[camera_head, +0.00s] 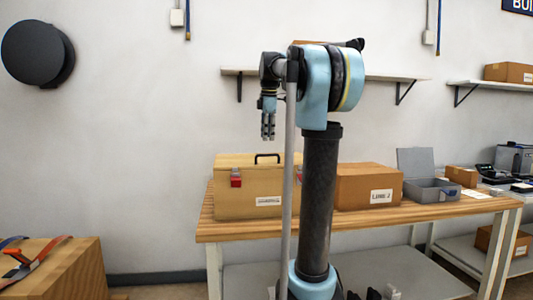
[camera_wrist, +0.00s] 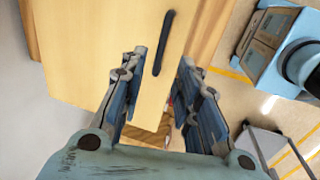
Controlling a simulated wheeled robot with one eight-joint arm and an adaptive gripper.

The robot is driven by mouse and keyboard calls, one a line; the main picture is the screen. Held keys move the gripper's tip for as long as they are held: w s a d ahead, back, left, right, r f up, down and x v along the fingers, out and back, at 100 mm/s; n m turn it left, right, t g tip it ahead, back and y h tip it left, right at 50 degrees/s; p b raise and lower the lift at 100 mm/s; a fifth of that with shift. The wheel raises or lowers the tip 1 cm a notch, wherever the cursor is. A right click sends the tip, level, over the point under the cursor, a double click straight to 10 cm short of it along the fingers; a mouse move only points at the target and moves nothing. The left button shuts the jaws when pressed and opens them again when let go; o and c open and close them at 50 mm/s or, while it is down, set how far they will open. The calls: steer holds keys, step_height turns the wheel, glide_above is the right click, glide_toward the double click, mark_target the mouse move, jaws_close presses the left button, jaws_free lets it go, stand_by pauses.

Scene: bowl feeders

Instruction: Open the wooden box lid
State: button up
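The wooden box (camera_head: 235,205) is pale wood and stands on the left part of the wooden table. Its lid (camera_head: 232,160) looks closed, with a black handle (camera_head: 267,156) on top. A red latch (camera_head: 236,178) shows on its front; my arm partly hides the box's right side. My gripper (camera_head: 268,138) points down above the box, apart from it. In the wrist view my gripper (camera_wrist: 161,85) is open, nothing held between its fingers. The lid (camera_wrist: 95,45) and the dark handle (camera_wrist: 164,43) show beyond the fingers.
A brown cardboard box (camera_head: 365,188) stands right of the wooden box on the table (camera_head: 245,231). An open grey case (camera_head: 430,190) and a small carton (camera_head: 462,176) are farther right. A wall shelf (camera_head: 385,77) is behind my arm. Another wooden crate (camera_head: 75,275) is at lower left.

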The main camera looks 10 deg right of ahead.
mark_target(267, 155)
steer(key=f, duration=0.2)
steer(key=w+f, duration=0.1)
steer(key=f, duration=0.4)
steer(key=shift+w+f, duration=0.25)
steer(key=shift+f, duration=0.05)
steer(key=shift+c, duration=0.6)
jaws_close()
